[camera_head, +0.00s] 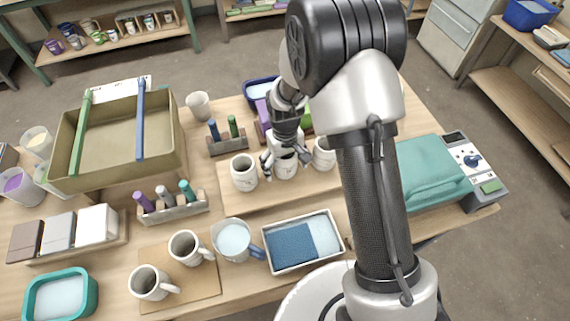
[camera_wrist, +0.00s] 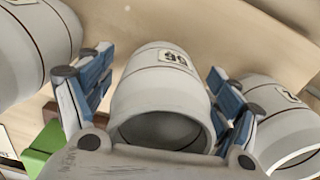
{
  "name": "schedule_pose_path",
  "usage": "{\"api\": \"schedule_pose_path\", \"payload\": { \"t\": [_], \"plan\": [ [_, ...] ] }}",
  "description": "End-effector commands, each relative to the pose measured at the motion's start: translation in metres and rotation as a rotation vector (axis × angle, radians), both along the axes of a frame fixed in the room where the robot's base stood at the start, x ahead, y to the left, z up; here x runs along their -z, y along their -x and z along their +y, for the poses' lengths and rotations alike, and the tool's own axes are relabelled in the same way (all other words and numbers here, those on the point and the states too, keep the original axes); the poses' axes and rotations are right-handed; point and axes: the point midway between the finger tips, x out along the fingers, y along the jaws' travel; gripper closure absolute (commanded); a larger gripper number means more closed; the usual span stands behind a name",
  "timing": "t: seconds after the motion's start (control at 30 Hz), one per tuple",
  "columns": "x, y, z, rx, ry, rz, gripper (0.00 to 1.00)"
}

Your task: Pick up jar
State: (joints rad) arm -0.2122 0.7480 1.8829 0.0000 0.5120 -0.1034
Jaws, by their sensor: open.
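Three white jars with dark bands stand in a row on a wooden board (camera_head: 262,204) in the head view. The middle jar (camera_head: 286,168) is directly below my gripper (camera_head: 284,162). In the wrist view this jar (camera_wrist: 165,95) carries a label that seems to read "56" upside down. The blue-padded fingers of my gripper (camera_wrist: 160,100) are open, one on each side of it, with small gaps showing. The left jar (camera_head: 244,173) and the right jar (camera_head: 323,154) stand close by. They also show at the wrist view's edges, just outside the fingers.
A large olive bin (camera_head: 165,170) is at the left. My arm hides part of the right side.

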Motion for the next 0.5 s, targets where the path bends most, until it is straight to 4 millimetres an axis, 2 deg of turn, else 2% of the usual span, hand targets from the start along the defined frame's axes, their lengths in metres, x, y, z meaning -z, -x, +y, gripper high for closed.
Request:
{"api": "schedule_pose_path", "payload": {
  "t": [0.13,0.5],
  "plan": [
    [-0.0016,-0.0005,0.0002,0.000,-0.001,-0.002,0.17],
    [-0.0017,-0.0005,0.0002,0.000,0.000,-0.001,0.42]
  ]
}}
